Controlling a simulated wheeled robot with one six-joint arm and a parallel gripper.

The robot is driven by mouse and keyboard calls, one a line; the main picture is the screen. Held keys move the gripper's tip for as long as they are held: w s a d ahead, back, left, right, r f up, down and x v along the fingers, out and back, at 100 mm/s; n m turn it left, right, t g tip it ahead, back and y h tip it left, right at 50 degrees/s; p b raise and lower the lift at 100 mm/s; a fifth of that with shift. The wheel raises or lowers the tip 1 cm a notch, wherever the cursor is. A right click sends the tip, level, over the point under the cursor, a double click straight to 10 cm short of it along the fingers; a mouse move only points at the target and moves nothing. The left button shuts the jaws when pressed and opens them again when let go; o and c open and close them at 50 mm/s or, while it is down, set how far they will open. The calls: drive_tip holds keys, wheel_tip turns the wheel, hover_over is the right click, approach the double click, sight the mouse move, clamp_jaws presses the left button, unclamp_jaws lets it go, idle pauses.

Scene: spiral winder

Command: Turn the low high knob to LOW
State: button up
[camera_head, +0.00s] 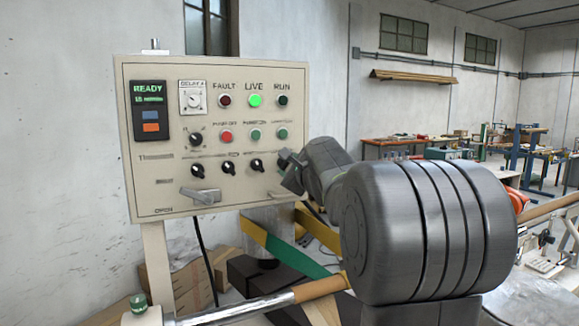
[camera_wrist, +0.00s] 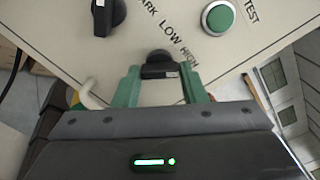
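The low high knob (camera_wrist: 158,60) is black, with a small white mark at its right end in the wrist view. It sits on the cream panel just below the printed words LOW and HIGH. My gripper (camera_wrist: 162,82) has its two green fingers on either side of this knob, one left and one right. The fingers are apart, with the knob between them; I cannot tell whether both touch it. In the head view my gripper (camera_head: 290,172) is at the right end of the lower knob row and hides the knob there.
The control panel (camera_head: 160,205) also carries several black knobs, lit and coloured buttons and a grey lever handle (camera_head: 200,196). In the wrist view a green button (camera_wrist: 219,17) is up and right of the knob, and another black knob (camera_wrist: 107,14) is at upper left.

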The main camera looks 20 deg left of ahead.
drive_tip(key=c, duration=0.4)
drive_tip(key=shift+o, duration=0.2)
drive_tip(key=shift+f+n, duration=0.1)
drive_tip(key=shift+n, duration=0.2)
drive_tip(key=shift+f+n+b, duration=0.1)
drive_tip(key=shift+n+b, duration=0.7)
drive_tip(key=shift+b, duration=0.15)
drive_tip(key=n+b, duration=0.3)
drive_tip(key=shift+n, duration=0.3)
drive_tip(key=n+b, duration=0.3)
drive_tip(key=n, duration=0.1)
drive_tip(key=shift+n+b, duration=1.55)
drive_tip(key=shift+n, duration=0.55)
drive_tip(key=shift+r, duration=0.2)
